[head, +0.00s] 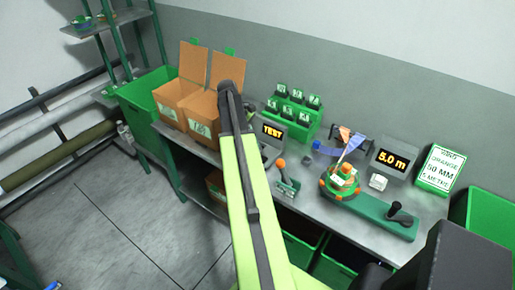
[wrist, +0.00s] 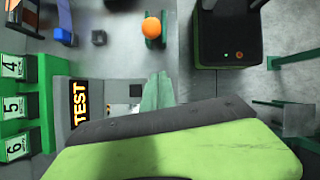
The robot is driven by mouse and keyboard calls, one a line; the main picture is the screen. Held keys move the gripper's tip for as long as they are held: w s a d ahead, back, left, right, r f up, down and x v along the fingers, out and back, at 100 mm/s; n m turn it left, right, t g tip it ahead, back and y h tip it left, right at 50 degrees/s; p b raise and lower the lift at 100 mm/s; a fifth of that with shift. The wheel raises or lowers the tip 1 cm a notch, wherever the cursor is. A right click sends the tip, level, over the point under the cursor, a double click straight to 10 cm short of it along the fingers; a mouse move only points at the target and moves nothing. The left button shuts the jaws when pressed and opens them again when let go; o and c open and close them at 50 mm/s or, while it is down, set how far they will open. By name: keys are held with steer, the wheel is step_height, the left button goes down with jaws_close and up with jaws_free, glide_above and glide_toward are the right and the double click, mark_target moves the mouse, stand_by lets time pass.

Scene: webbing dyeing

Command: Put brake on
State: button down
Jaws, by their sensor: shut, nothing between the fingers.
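A small lever with an orange ball knob (head: 281,163) stands on a green base on the bench, right of the TEST display; no brake label is readable on it. In the wrist view the orange knob (wrist: 152,27) shows near the top. My gripper (wrist: 158,80) shows there as two pale green fingers close together, shut and empty, apart from the knob. In the head view my arm hides my gripper. A green winder (head: 370,210) with an orange-knobbed reel and a black crank handle (head: 402,214) is further right.
The TEST display (head: 272,133) stands left of the lever. Two cardboard boxes (head: 200,120), a green numbered rack (head: 295,112), a 5.0 m display (head: 393,160) and an order sign (head: 441,171) stand along the bench. Green bins are below it. The floor at left (head: 110,225) is clear.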

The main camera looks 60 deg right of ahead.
mark_target(283, 171)
steer(key=s+d+f+b, duration=0.1)
steer(key=s+f+b, duration=0.2)
steer(key=s+f, duration=0.2)
steer(key=shift+s, duration=0.95)
steer(key=shift+a, duration=0.1)
